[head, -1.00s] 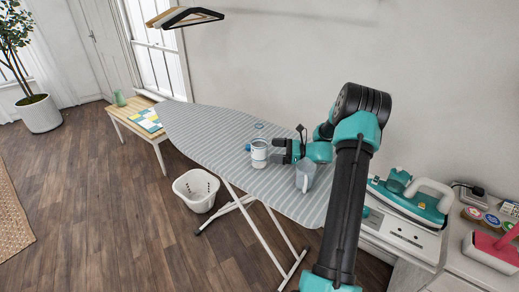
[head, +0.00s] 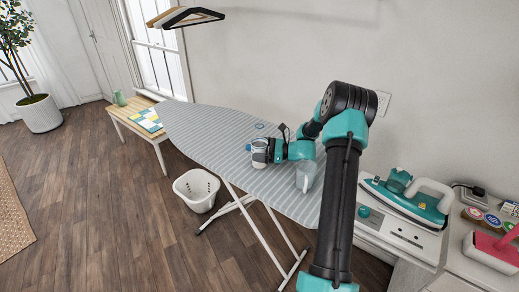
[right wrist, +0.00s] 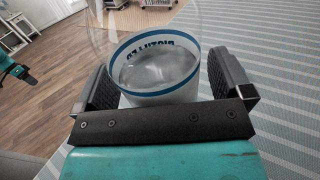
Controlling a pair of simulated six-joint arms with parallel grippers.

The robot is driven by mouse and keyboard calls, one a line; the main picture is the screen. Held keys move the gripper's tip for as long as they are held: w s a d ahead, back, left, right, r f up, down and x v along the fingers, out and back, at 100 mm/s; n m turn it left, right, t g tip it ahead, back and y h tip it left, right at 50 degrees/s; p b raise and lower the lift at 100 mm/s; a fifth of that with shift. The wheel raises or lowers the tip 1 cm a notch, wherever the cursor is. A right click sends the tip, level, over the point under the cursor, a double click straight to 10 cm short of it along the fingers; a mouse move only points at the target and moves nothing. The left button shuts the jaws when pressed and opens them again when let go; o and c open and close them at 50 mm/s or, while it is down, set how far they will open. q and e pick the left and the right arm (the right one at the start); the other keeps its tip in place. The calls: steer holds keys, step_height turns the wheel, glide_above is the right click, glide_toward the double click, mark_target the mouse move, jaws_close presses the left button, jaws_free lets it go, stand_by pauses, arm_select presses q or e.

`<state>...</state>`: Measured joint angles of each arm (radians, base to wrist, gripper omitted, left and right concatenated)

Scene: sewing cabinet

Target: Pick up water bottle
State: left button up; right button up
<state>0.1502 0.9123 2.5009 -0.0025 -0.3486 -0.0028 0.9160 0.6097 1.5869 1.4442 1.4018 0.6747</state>
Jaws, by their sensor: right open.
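The water bottle (head: 259,145) stands on the striped ironing board, partly covered by my right gripper in the head view. In the right wrist view the bottle (right wrist: 160,72) is clear, with a white label band, blue edges and dark lettering. My right gripper (head: 262,152) is open around it, with one black finger on each side in the right wrist view (right wrist: 162,82). I cannot tell whether either finger touches it.
A white basket (head: 196,190) stands on the floor. A teal iron (head: 408,197) is at the right. The board's left part is clear.

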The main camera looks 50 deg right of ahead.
mark_target(259, 127)
steer(key=shift+c, duration=0.5)
steer(key=c, duration=1.1)
steer(key=shift+r, duration=0.2)
steer(key=shift+r, duration=4.75)
